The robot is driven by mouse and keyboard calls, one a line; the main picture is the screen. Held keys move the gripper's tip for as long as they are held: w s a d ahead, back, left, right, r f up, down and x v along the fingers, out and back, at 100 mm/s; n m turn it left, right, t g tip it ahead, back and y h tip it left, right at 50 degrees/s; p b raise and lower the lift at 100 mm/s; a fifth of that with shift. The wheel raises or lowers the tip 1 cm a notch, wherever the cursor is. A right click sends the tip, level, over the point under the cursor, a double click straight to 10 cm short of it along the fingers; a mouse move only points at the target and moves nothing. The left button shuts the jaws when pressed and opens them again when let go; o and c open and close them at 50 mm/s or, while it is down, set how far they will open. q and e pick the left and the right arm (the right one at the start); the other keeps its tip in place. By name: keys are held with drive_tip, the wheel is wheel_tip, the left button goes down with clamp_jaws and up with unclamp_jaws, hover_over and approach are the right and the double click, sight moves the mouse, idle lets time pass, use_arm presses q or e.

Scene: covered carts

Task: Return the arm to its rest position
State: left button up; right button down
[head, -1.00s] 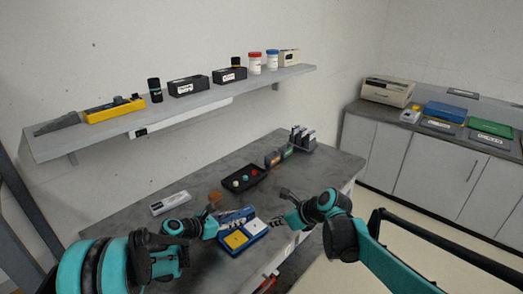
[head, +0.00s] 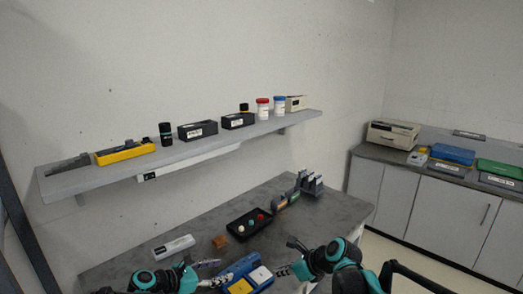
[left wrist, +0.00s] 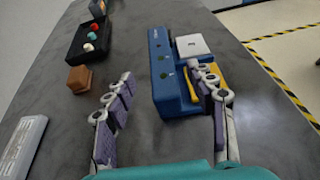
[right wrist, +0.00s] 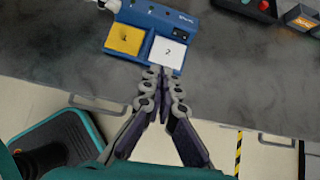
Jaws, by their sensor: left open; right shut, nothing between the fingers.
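My left gripper (head: 214,273) is low in the head view, left of the blue box with the yellow and white pads (head: 236,271). The right-hand finger overlaps the blue box (left wrist: 161,68) in the picture; contact cannot be told. My right gripper (head: 283,270) is right of the box. In the right wrist view its fingers (right wrist: 163,73) are together and empty, with tips by the white pad (right wrist: 167,53). Most of both arms is cut off below the head view.
A brown block (head: 220,242), a pale labelled case (head: 174,247) and a black tray with colored balls (head: 236,234) lie on the grey worktop. A wall shelf (head: 110,172) carries boxes and jars above. The worktop between tray and shelf wall is largely clear.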

use_arm(q)
drive_tip(key=v, duration=0.2)
drive_tip(key=shift+s+a+r, duration=0.1)
drive_tip(key=shift+s+a, duration=0.05)
drive_tip(key=shift+a, duration=0.05)
drive_tip(key=shift+s+a+r, duration=0.15)
drive_tip(key=shift+s, duration=0.05)
drive_tip(key=s+d+r+m+g+y, duration=0.25)
drive_tip(key=s+m+y, duration=0.25)
drive_tip(key=s+m, duration=0.8)
drive_tip(key=s+a+m+y, duration=0.2)
drive_tip(key=s+m, duration=0.4)
drive_tip(key=s, duration=0.1)
drive_tip(key=s+a+f+m+y, duration=0.1)
drive_tip(key=s+a+m+y, duration=0.1)
drive_tip(key=s+m, duration=0.5)
drive_tip(key=shift+s+f+t+y, duration=0.15)
drive_tip(key=shift+s+t+y, duration=0.1)
drive_tip(key=shift+t+y, duration=0.35)
use_arm(e)
drive_tip(key=s+d+f+n+h, duration=0.1)
drive_tip(key=s+d+n+h, duration=0.2)
drive_tip(key=s+n, duration=0.9)
drive_tip(key=s+d+f+n+t+h, duration=0.1)
drive_tip(key=s+d+n+h, duration=0.2)
drive_tip(key=s+d+n, duration=0.6)
drive_tip(key=s+n, duration=0.4)
drive_tip(key=n, duration=0.1)
drive_tip(key=shift+s+h, duration=0.2)
drive_tip(key=shift+h, duration=0.2)
